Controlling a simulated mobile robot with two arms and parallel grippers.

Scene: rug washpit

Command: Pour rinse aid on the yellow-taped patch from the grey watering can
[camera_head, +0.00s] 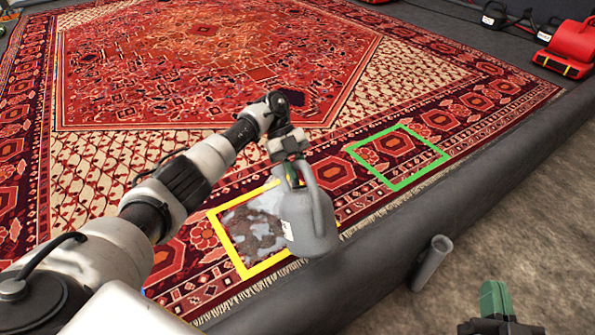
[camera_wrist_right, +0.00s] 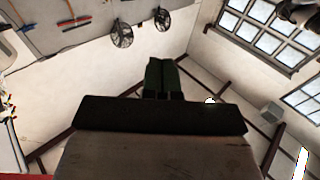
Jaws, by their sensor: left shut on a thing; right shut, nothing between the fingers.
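The grey watering can (camera_head: 311,222) hangs from my left gripper (camera_head: 292,172), which is shut on it near its handle. It covers the right corner of the yellow-taped patch (camera_head: 222,231). The can looks close to upright, and its spout is not clear to see. Inside the yellow tape the rug has a pale, whitish wet-looking area (camera_head: 252,226) with darker blotches. I cannot tell if any liquid leaves the can. My right gripper (camera_head: 495,298) is shut and empty at the lower right, away from the can; its green fingers also show in the right wrist view (camera_wrist_right: 162,78).
A green-taped square (camera_head: 428,179) lies on the red rug (camera_head: 210,60), right of the can. A dark raised edge (camera_head: 385,245) runs along the rug's fringe. A grey tube (camera_head: 432,263) stands beside it. A red machine (camera_head: 568,48) is at the upper right.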

